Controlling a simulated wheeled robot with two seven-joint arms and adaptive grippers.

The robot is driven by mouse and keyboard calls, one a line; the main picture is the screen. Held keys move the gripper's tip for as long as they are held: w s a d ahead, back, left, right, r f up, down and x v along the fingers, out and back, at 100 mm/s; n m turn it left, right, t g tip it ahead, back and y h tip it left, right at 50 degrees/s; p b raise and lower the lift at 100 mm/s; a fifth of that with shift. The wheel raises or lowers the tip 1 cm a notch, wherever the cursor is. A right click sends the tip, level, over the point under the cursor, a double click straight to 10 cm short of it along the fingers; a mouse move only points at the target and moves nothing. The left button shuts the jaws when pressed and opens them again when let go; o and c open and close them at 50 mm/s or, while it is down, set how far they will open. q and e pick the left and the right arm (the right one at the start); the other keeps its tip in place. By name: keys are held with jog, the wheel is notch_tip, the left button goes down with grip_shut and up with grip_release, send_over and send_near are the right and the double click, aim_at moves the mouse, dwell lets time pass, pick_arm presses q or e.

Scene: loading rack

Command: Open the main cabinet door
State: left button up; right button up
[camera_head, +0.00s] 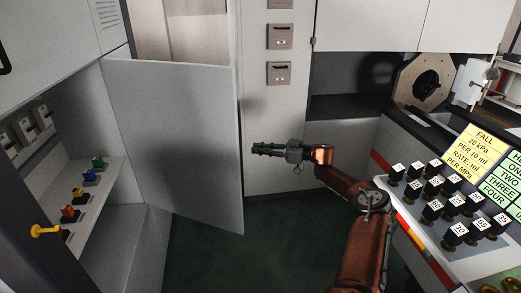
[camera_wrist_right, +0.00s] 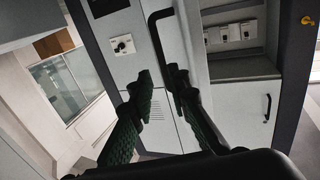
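The main cabinet door (camera_head: 175,140) is a large light-grey panel. In the head view it stands swung open on the left, its inner face showing. In the right wrist view the door (camera_wrist_right: 195,40) carries a black bar handle (camera_wrist_right: 157,38); the handle is hidden in the head view. My right gripper (camera_head: 256,149) is beyond the door's free edge, apart from it in the picture. In the right wrist view my gripper (camera_wrist_right: 163,88) has its fingers apart, with the handle's lower part close to the right finger; I cannot tell whether they touch. My left gripper is not in view.
The open cabinet's shelf (camera_head: 112,172) on the left holds coloured knobs, including a yellow one (camera_head: 45,231). A console with black numbered knobs (camera_head: 432,210) stands at right, near my right arm. Dark floor (camera_head: 235,255) is clear between them.

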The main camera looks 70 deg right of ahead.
jog(key=shift+s, duration=0.25)
